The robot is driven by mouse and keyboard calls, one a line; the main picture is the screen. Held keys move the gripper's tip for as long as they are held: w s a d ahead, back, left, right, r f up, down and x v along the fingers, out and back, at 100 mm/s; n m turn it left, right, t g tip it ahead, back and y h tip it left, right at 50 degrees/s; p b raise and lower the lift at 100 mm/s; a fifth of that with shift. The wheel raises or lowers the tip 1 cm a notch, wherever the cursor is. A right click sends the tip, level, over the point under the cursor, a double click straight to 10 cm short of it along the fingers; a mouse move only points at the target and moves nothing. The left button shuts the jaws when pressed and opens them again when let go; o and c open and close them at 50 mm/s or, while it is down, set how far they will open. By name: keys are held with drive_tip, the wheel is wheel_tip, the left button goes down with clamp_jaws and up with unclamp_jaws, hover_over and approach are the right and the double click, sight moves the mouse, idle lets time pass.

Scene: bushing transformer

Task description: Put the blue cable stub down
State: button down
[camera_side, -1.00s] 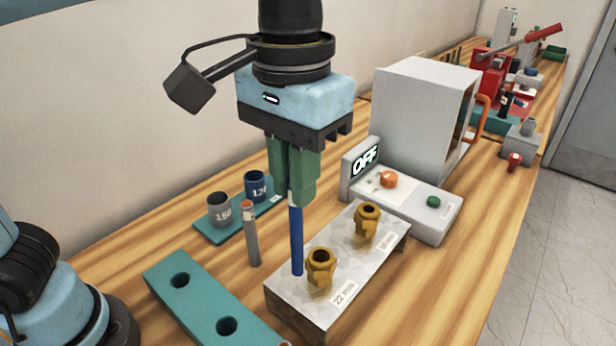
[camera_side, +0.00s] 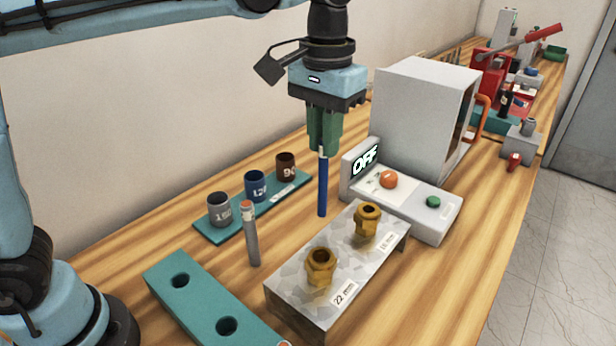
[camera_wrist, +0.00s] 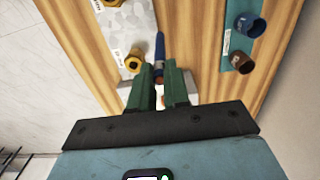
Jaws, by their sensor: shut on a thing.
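My gripper (camera_side: 324,150) has green fingers and is shut on the upper end of the blue cable stub (camera_side: 323,185). The stub hangs upright from the fingertips, between the metal block and the teal cup rack in the picture. Whether its lower end touches the table I cannot tell. In the wrist view, the blue stub (camera_wrist: 160,48) extends away from between my green fingers (camera_wrist: 164,84).
The metal block (camera_side: 290,310) carries two brass glands (camera_side: 320,266). A teal rack (camera_side: 210,238) holds grey, blue and brown cups. A grey stub (camera_side: 250,235) stands upright near a teal two-hole block (camera_side: 200,300). A box marked OFF (camera_side: 410,208) and a grey cabinet (camera_side: 415,110) stand behind.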

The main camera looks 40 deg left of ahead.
drive_tip(key=w+a+f, duration=0.6)
drive_tip(key=a+f, duration=0.2)
drive_tip(key=f, duration=0.2)
drive_tip(key=shift+w+f, duration=0.15)
drive_tip(key=shift+w, duration=0.1)
drive_tip(key=shift+f, duration=0.15)
drive_tip(key=c, duration=1.1)
unclamp_jaws()
